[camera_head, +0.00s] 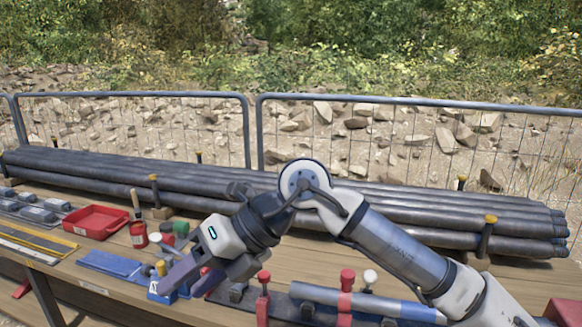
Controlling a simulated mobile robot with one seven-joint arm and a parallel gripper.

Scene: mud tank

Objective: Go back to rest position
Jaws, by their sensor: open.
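My arm comes in from the lower right, rises to a round joint and bends down to the left. My gripper (190,280) hangs over the wooden bench (120,235), pointing down and to the left. Its two grey-purple fingers are spread apart, and I see nothing held between them. A small blue block (160,288) with a yellow top is close to the left finger. I cannot tell whether they touch.
A red tray (96,221), a blue mat (110,264) and several small jars, one a red can (138,234), are left of my gripper. Red-knobbed clamps and a grey pipe (365,302) lie to the right. Long dark pipes (110,172) and a mesh fence stand behind.

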